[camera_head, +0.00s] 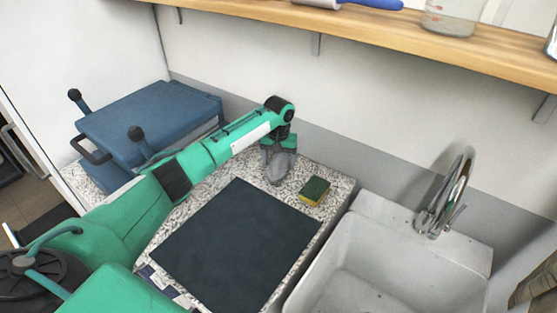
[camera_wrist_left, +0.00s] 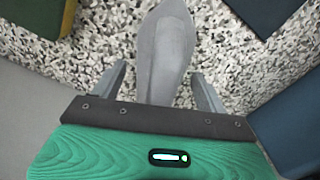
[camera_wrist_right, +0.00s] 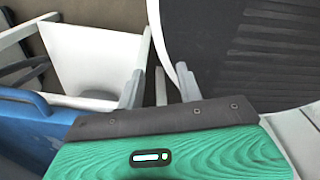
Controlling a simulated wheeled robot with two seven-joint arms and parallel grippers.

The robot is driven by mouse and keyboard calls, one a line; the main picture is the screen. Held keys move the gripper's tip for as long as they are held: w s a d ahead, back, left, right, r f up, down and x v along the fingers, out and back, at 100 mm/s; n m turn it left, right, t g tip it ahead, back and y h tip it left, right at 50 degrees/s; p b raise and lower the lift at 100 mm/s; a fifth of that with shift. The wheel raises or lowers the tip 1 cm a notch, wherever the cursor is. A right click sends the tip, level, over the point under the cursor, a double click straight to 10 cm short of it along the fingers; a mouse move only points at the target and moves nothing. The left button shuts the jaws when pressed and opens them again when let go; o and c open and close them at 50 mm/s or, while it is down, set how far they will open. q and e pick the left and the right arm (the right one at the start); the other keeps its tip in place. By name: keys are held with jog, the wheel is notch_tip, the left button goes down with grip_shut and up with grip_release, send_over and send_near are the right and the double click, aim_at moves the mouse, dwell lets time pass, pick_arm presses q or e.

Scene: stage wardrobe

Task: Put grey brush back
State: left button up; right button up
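The grey brush (camera_head: 281,168) is on the speckled counter near the back wall, beyond the dark mat. My left gripper (camera_head: 277,148) is right over it, pointing down. In the left wrist view the brush (camera_wrist_left: 165,50) lies between the two fingers, with speckled counter showing in gaps on both sides. The left gripper (camera_wrist_left: 160,73) is open and not closed on the brush. The part of the brush nearest my palm is hidden. My right gripper (camera_wrist_right: 160,80) shows only in its wrist view, with its fingers apart and nothing held between them.
A green and yellow sponge (camera_head: 314,191) lies right of the brush. The dark mat (camera_head: 235,245) covers much of the counter (camera_head: 340,190). A sink (camera_head: 400,260) with a tap (camera_head: 440,205) is at the right. A blue press (camera_head: 150,125) stands left. A wooden shelf (camera_head: 400,45) runs above.

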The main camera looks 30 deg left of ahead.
pick_arm(q)
jog(key=shift+r, duration=0.1)
notch_tip(320, 180, up, 12)
jog(key=shift+r+b, duration=0.1)
jog(key=shift+b, duration=0.9)
jog(key=shift+f, duration=0.2)
